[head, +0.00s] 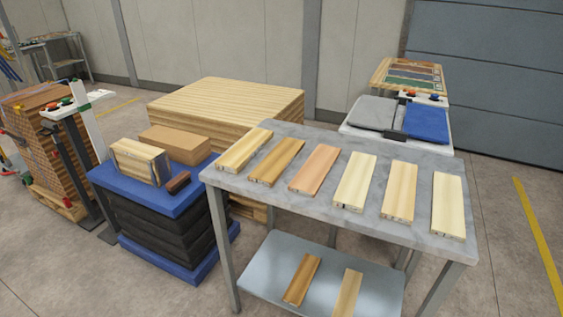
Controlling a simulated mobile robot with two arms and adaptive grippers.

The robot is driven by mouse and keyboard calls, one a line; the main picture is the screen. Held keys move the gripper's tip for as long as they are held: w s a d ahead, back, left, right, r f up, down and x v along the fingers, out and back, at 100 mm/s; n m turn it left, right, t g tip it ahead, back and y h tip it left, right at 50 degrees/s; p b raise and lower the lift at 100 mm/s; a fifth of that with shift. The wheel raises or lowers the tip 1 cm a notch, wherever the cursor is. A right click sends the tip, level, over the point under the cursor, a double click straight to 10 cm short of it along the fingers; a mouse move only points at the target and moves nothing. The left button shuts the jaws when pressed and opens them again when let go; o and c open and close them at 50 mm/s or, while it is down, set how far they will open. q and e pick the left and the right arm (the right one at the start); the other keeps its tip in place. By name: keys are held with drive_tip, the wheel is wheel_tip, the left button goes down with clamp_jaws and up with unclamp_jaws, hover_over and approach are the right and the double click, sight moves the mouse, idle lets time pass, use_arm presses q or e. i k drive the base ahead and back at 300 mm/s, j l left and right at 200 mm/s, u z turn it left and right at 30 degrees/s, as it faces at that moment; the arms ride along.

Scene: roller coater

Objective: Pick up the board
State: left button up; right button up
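Several wooden boards lie apart in a row on a grey table in the head view. From left to right they include a light yellow board (245,149), a golden-brown board (277,161), a reddish board (315,168), a pale cream board (355,181), a light tan board (399,191) and a pale board (449,206) near the right edge. Two more boards, a brown one (301,279) and a tan one (346,294), lie on the lower shelf. Which one the task means cannot be told. Neither of my grippers is in view.
The grey table (300,134) has a lower shelf (258,278). A blue-topped stand (133,186) with a brown box (175,144) is at left. A large wood stack (228,100) stands behind. Bins with blue (426,121) and grey lids are behind right. Floor at right is clear.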

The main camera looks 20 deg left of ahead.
sight(267, 172)
drive_tip(key=i+j, duration=0.15)
drive_tip(key=j, duration=0.2)
drive_tip(key=i+j, duration=0.15)
drive_tip(key=j, duration=0.25)
drive_tip(key=i+j, duration=0.15)
drive_tip(key=j, duration=0.2)
